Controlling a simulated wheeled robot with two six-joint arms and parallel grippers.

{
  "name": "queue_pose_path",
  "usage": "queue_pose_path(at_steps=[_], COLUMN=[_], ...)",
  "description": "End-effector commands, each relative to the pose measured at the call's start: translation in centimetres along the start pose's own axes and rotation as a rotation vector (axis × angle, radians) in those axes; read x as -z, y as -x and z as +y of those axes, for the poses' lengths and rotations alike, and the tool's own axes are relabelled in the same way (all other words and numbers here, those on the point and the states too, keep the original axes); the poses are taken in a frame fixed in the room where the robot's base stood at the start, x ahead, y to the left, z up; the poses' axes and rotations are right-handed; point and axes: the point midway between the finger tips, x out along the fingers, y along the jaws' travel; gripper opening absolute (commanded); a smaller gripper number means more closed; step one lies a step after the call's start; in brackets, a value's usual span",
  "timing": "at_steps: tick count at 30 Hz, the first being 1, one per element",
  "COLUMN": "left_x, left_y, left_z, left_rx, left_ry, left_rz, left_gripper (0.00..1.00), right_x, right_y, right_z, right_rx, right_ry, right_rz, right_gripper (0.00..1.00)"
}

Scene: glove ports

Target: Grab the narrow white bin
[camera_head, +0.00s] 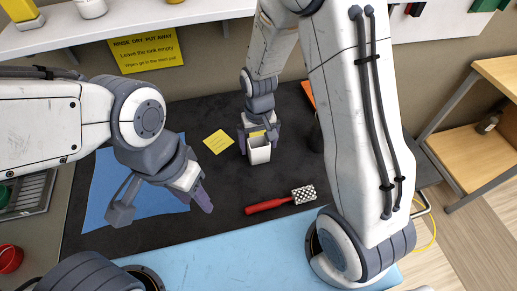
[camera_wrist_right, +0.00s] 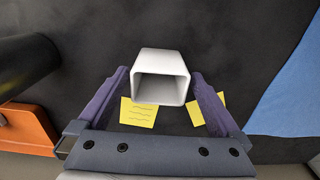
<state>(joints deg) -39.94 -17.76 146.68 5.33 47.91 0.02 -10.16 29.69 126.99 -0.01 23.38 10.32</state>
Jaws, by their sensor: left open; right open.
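The narrow white bin (camera_head: 259,152) stands upright on the dark worktop, near the middle of the head view. In the right wrist view the bin (camera_wrist_right: 161,64) shows its open mouth and sits between my right gripper's fingers. My right gripper (camera_head: 259,133) is open around the bin, with one purple finger on each side; small gaps show between the fingers and its walls in the right wrist view (camera_wrist_right: 163,92). My left gripper (camera_head: 166,206) is open and empty above the blue cloth at the left.
A yellow note (camera_head: 218,141) lies left of the bin. A red-handled grater (camera_head: 281,200) lies in front of it. A dark cylinder (camera_wrist_right: 22,65) and an orange object (camera_wrist_right: 28,127) are close to my right gripper. A blue cloth (camera_head: 100,190) lies at the left.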

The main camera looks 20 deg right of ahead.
Motion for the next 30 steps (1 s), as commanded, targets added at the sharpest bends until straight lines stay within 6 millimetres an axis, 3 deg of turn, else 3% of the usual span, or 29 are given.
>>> queue_pose_path(at_steps=[6,14,15,21,30], left_x=[0.0,0.0,0.0,0.0,0.0], left_y=[0.7,0.7,0.7,0.7,0.6], left_z=[0.1,0.1,0.1,0.1,0.0], left_rx=[0.000,0.000,0.000,0.000,0.000], left_ry=[0.001,0.001,0.000,0.000,0.000], left_rz=[0.000,0.000,0.000,0.000,0.000], left_gripper=[0.45,0.45,0.45,0.45,0.45], right_x=[0.1,0.2,0.2,0.2,0.2], right_y=[-2.5,-2.9,-2.9,-2.9,-2.7], right_z=[0.1,0.1,0.1,0.1,0.1], right_rx=[0.000,0.000,0.000,0.000,0.001], right_ry=[0.000,0.000,0.000,0.000,0.000], right_rz=[-0.002,0.002,0.002,0.001,0.002], right_gripper=[1.00,1.00,0.96,0.21,0.21])
